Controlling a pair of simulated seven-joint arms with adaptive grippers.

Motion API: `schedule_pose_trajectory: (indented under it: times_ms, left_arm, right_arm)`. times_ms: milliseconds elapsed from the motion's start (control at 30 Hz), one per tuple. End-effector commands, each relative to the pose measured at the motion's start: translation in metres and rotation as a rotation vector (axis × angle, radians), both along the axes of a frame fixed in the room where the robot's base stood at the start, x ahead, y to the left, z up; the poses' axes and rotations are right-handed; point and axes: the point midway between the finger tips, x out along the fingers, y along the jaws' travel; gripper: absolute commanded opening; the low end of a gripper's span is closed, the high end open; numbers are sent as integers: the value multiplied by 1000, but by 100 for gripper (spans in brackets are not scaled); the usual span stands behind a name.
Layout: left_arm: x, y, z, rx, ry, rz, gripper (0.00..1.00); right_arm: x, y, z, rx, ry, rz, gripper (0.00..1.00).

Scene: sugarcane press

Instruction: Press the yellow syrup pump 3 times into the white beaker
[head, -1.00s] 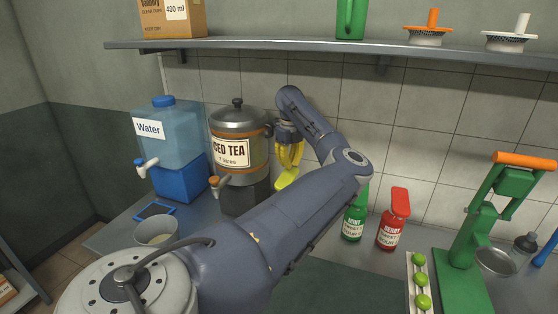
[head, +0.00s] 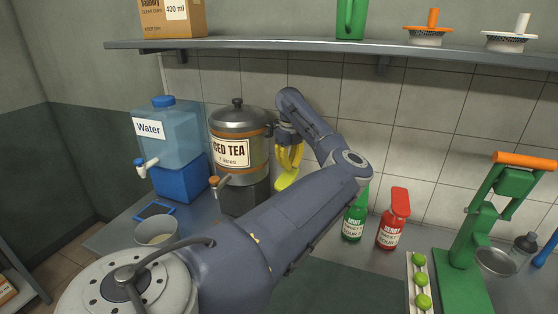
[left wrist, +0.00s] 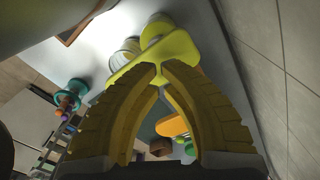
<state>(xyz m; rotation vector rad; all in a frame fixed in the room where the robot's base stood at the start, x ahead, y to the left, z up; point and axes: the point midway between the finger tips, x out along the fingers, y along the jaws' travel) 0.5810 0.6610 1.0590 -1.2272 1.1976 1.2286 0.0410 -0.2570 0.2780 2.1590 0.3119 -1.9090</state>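My left gripper (head: 289,166) points down beside the iced tea dispenser, and its yellow fingers are close together at the tips. In the left wrist view the fingertips (left wrist: 160,70) meet at the yellow syrup pump (left wrist: 178,46), over its flat yellow head; I cannot tell whether they touch it. The yellow pump head (head: 286,181) shows just under the fingers in the head view, and its bottle is hidden by my arm. A white round vessel (left wrist: 124,50), likely the white beaker, shows partly beneath the spout in the left wrist view. My right gripper is not in view.
The iced tea dispenser (head: 240,126) and water dispenser (head: 172,135) stand left. A green mint bottle (head: 354,223) and red berry bottle (head: 394,222) stand right of my arm. The green press (head: 470,240) and limes (head: 421,280) are further right. A shelf (head: 400,52) hangs above.

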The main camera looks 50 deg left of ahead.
Motion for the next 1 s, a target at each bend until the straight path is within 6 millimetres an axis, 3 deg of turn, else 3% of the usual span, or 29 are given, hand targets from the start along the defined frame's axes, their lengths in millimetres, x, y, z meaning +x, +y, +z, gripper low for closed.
schedule_pose_trajectory:
  times_ms: [1000]
  left_arm:
    - [0, 0, -30, 0, 0, 0, 0]
  right_arm:
    - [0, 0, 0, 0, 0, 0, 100]
